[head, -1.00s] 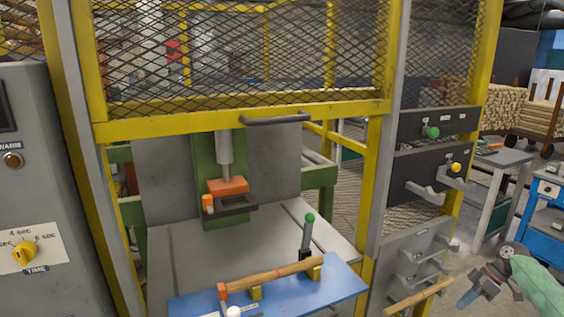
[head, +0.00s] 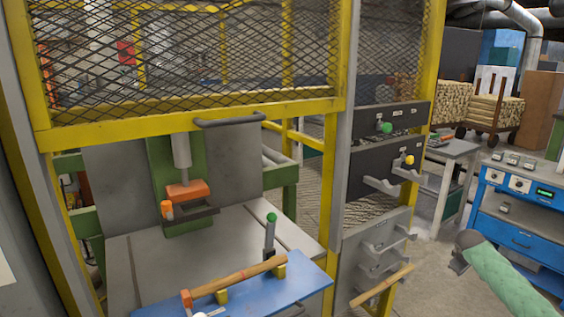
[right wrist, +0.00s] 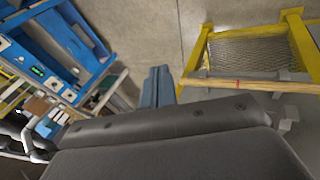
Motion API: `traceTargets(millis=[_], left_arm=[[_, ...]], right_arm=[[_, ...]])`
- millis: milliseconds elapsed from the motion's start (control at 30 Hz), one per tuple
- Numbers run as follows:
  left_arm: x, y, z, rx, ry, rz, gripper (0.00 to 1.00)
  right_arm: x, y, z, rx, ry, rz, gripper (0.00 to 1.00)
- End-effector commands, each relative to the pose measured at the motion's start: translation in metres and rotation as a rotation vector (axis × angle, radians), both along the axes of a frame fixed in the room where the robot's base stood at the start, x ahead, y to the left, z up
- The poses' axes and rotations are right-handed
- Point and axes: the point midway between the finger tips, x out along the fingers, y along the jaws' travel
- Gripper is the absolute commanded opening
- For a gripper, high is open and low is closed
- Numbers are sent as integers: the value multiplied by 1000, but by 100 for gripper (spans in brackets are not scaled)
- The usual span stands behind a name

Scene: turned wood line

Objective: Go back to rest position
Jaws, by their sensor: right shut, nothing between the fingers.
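My right gripper (right wrist: 158,84) shows in the right wrist view as two blue fingers pressed together, empty, above the bare floor. In the head view only my green-sleeved right forearm and a dark wrist part show at the lower right; the fingers are hidden there. My left gripper is in neither view. A turned wooden piece (head: 245,275) lies on yellow supports on a blue plate (head: 255,302) at the press, apart from my right arm.
The yellow mesh guard (head: 190,115) of the press is raised over its table. A rack (head: 375,250) beside it holds a wooden stick (head: 382,286). A blue control bench (head: 520,210) stands at the right. Bare floor lies between rack and bench.

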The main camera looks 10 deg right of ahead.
Motion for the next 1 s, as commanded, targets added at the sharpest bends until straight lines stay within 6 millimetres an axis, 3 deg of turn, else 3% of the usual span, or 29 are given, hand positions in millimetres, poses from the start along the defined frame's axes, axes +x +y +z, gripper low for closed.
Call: traceTargets(millis=[200, 533, 867, 1000], left_arm=[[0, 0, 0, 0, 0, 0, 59], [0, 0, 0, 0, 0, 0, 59], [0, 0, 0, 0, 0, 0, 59], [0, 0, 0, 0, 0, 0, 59]], right_arm=[[7, -36, 25, -194, -115, -109, 0], [13, -65, 59, -386, -249, -191, 0], [1, -6, -18, -317, -200, -139, 0], [-9, 29, -60, -278, -172, -111, 0]])
